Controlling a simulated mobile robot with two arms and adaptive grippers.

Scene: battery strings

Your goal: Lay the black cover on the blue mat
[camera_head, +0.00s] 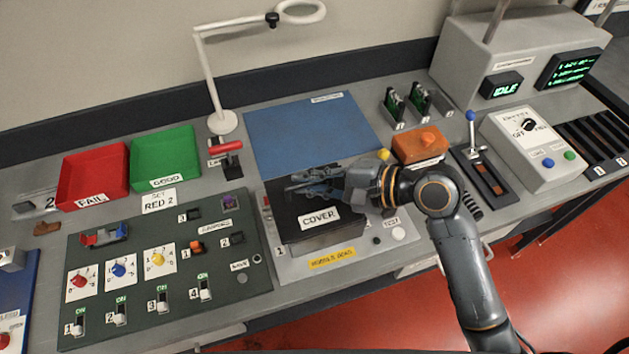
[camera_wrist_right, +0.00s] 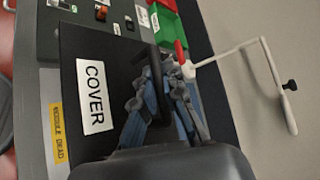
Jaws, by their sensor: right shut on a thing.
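The black cover (camera_head: 290,221), with a white COVER label, sits over the module spot in front of the blue mat. It also fills much of the right wrist view (camera_wrist_right: 82,50). My right gripper (camera_head: 315,184) is at the cover's top, its fingers shut on the cover's handle (camera_wrist_right: 150,95); the fingers hide part of it. I cannot tell whether the cover is lifted. The blue mat (camera_head: 305,130) lies flat and bare behind the cover. My left gripper does not show.
A red FAIL tray (camera_head: 92,180) and green GOOD tray (camera_head: 165,158) stand left of the mat. A white lamp (camera_head: 222,122) and red lever (camera_head: 228,146) stand at the mat's left edge. An orange box (camera_head: 418,146) and boards (camera_head: 420,102) stand to the right.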

